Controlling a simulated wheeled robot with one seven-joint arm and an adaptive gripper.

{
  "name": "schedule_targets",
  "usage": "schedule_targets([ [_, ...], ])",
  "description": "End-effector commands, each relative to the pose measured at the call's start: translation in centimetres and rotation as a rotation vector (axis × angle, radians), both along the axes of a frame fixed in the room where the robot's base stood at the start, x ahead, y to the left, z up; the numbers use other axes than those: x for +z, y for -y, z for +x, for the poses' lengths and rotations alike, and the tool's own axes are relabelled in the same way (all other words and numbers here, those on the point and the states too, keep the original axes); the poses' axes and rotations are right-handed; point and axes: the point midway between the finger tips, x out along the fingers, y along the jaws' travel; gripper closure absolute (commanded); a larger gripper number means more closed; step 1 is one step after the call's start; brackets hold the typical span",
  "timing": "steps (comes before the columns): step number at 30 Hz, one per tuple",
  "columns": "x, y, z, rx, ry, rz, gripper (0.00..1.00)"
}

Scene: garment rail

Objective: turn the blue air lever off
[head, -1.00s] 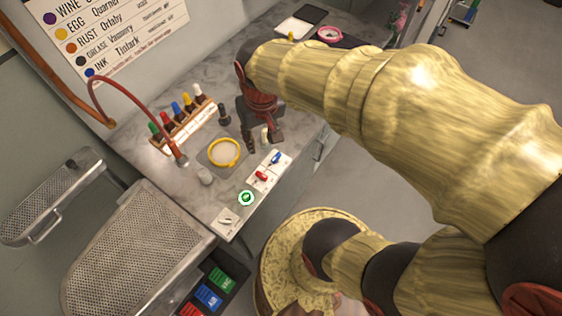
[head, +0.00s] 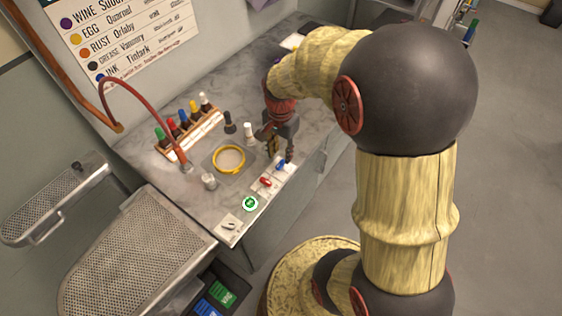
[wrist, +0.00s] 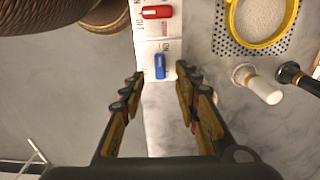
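The blue lever (head: 281,165) sits at the far right end of the white control strip along the counter's front edge. In the wrist view the blue lever (wrist: 160,65) lies lengthwise along the strip, between and just beyond my fingertips. My gripper (wrist: 158,82) is open and empty, one finger on each side of the strip. In the head view my gripper (head: 281,148) is over the counter beside the blue lever, partly hidden by my own arm. Contact with the lever is not visible.
A red lever (wrist: 156,12) lies crosswise next to the blue one. A green round button (head: 250,204) is further along the strip. A yellow-rimmed dish (head: 229,159), a white-capped bottle (wrist: 262,88) and a dark bottle (wrist: 298,78) stand close by. Open floor lies in front of the counter.

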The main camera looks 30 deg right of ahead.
Motion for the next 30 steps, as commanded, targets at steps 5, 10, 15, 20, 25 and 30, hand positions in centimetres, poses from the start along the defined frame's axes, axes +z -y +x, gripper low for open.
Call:
schedule_targets([
  [5,-3.0,0.0,0.0,0.001,-0.001,0.000,0.68],
  [10,-4.4,0.0,0.0,0.002,0.000,-0.001,0.68],
  [15,-4.7,0.0,0.0,0.002,0.001,-0.001,0.68],
  [20,-4.7,0.0,0.0,0.002,0.001,-0.001,0.68],
  [25,-4.7,0.0,0.0,0.002,0.001,-0.001,0.77],
  [30,-4.7,0.0,0.0,0.002,0.001,-0.001,0.87],
])
